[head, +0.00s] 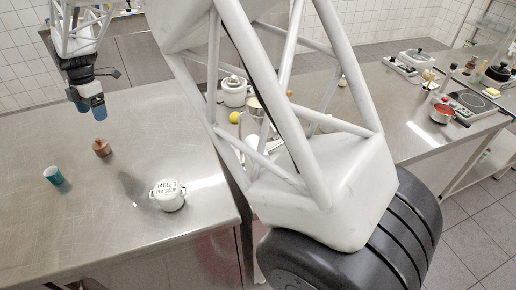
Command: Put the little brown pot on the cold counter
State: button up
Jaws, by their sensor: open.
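The little brown pot (101,147) stands upright on the left steel counter (60,225). My gripper (92,106), with blue fingertips, hangs above and slightly left of the brown pot in the picture. It is open and empty, apart from the pot. Which surface is the cold counter I cannot tell from this view.
A teal cup (53,175) and a white pot labelled "Table 3 pea soup" (168,194) stand near the brown pot. My white body hides the middle. A right counter (385,120) holds a red pot (442,112) and a hob (472,102).

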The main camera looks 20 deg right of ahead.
jog(key=s+d+r+m+t, duration=0.1)
jog(key=s+d+r+m, duration=0.4)
jog(key=d, duration=0.4)
jog(key=s+d+r+m, duration=0.2)
jog(key=s+d+m, duration=0.2)
jog(key=s+d, duration=0.35)
jog(key=s+d+r+m+t, duration=0.1)
jog(key=s+d+r+m, duration=0.35)
jog(key=d, duration=0.45)
jog(key=s+d+f+m, duration=0.1)
jog(key=s+d+m, duration=0.3)
jog(key=s, duration=0.4)
jog(key=s+d+f+m+t+h, duration=0.1)
jog(key=s+d+m, duration=0.3)
jog(key=s, duration=0.5)
jog(key=s+d+f+m, duration=0.2)
jog(key=s+d+m, duration=0.3)
jog(key=s+d, duration=0.2)
jog(key=shift+s+d+f+t, duration=0.25)
jog(key=shift+s+d+t, duration=0.05)
jog(key=shift+s, duration=0.7)
